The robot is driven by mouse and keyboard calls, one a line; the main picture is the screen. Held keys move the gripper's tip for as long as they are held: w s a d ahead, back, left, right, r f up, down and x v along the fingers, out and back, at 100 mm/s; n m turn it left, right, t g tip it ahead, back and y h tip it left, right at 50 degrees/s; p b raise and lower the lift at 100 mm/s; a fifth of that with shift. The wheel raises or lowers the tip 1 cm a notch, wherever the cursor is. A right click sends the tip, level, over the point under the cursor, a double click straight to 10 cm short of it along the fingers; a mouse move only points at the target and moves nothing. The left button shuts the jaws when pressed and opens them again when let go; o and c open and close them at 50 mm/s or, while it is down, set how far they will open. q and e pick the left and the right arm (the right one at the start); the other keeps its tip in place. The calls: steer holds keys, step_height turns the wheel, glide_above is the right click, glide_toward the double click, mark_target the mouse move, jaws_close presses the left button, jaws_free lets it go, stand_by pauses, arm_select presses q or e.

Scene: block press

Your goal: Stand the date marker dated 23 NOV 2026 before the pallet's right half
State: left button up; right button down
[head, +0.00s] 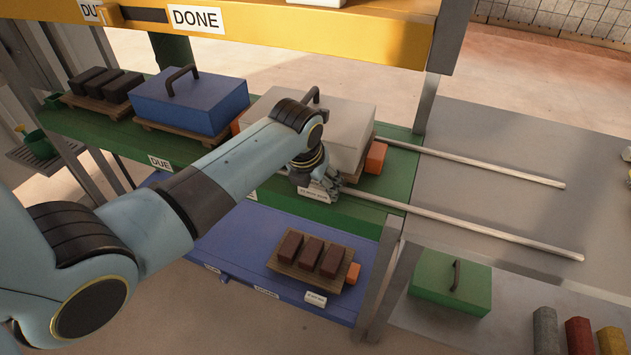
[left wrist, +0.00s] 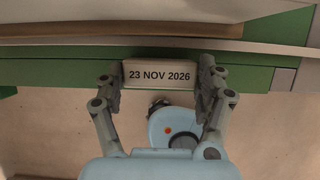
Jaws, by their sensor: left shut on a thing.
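The date marker (left wrist: 160,75), a small pale block reading 23 NOV 2026, sits between the two fingers of my left gripper (left wrist: 161,82) in the left wrist view. In the head view the marker (head: 316,194) shows at the front edge of the green shelf (head: 385,190), below the pale grey box (head: 345,125). My left gripper (head: 322,183) is shut on it there. Whether the marker touches the shelf I cannot tell. The pallet under the grey box is mostly hidden by my left arm. My right gripper is not in view.
Orange blocks (head: 376,157) flank the grey box. A blue lidded box (head: 190,103) and dark bricks (head: 105,85) stand on pallets to the left. Two metal rails (head: 480,228) run right. Below, a blue shelf (head: 235,245) bears bricks and another white marker (head: 316,299).

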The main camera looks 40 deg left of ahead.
arm_select(q)
steer(key=o, duration=1.2)
steer(key=shift+c, duration=0.2)
steer(key=p+v, duration=0.2)
steer(key=v, duration=1)
steer(key=s+f+n+g, duration=0.1)
steer(key=s+f+n, duration=0.4)
steer(key=f, duration=0.3)
steer(key=s+a+f+n, duration=0.1)
steer(key=s+f+n, duration=0.3)
steer(key=f+n, duration=0.3)
steer(key=s+f+n+g, duration=0.1)
steer(key=s+f+n, duration=0.35)
steer(key=f, duration=0.55)
steer(key=s+f+n, duration=0.4)
steer(key=s+n, duration=0.1)
steer(key=s, duration=0.4)
steer(key=s+f+n, duration=0.4)
steer(key=s+n, duration=0.2)
steer(key=s, duration=0.3)
steer(key=s+f+n+g, duration=0.1)
steer(key=s+f+n, duration=0.3)
steer(key=s, duration=0.6)
steer(key=shift+a+f+n, duration=0.2)
steer(key=shift+f+n, duration=0.1)
steer(key=shift+n, duration=0.45)
